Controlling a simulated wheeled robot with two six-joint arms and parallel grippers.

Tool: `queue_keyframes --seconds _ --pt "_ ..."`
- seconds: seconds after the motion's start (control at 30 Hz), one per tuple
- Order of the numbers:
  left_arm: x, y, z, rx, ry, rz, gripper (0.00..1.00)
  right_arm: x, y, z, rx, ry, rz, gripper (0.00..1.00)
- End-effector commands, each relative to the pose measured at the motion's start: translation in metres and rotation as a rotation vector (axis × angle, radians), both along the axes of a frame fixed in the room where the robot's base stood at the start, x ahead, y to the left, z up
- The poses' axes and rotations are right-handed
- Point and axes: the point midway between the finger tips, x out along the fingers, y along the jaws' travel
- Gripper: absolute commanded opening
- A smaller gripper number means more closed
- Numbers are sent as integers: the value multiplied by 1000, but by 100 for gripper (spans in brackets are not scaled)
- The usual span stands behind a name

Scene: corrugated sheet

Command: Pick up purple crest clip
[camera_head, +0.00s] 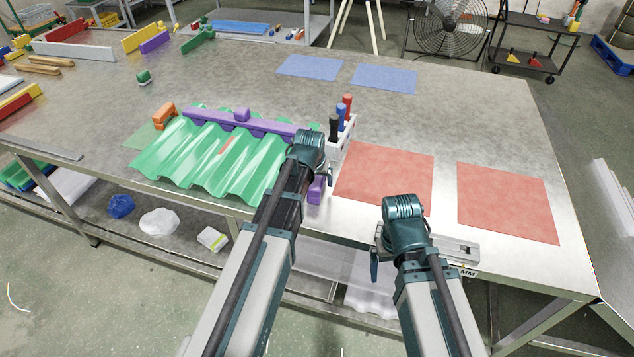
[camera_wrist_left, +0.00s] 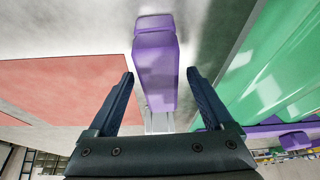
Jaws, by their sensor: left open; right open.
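The purple crest clip (camera_head: 316,190) is a small purple block on the table beside the right edge of the green corrugated sheet (camera_head: 172,158). In the left wrist view the clip (camera_wrist_left: 156,68) lies between the two open fingers of my left gripper (camera_wrist_left: 160,75), with a gap on each side. In the head view my left gripper (camera_head: 322,176) is just above the clip and partly hides it. My right gripper (camera_head: 376,262) is open and empty near the table's front edge, well right of the clip.
A long purple bar (camera_head: 205,122) lies across the green sheet, with an orange block (camera_head: 163,116) at its left. A white holder (camera_head: 345,138) with red, blue and black tools stands behind my left gripper. Red mats (camera_head: 385,175) lie to the right. A metal tool (camera_head: 455,250) lies at the front edge.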

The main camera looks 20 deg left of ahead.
Motion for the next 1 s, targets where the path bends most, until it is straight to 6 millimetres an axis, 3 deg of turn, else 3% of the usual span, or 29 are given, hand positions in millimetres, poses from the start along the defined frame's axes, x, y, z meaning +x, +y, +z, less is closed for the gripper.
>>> queue_keyframes --seconds 0.1,0.57,1.0 --pt "0 0 0 0 0 0 81 0 0 0 0 0 0 97" --pt "0 0 0 0 0 0 0 0 0 0 0 0 0 97" --pt "0 0 5 0 0 0 0 0 0 5 0 0 0 97"
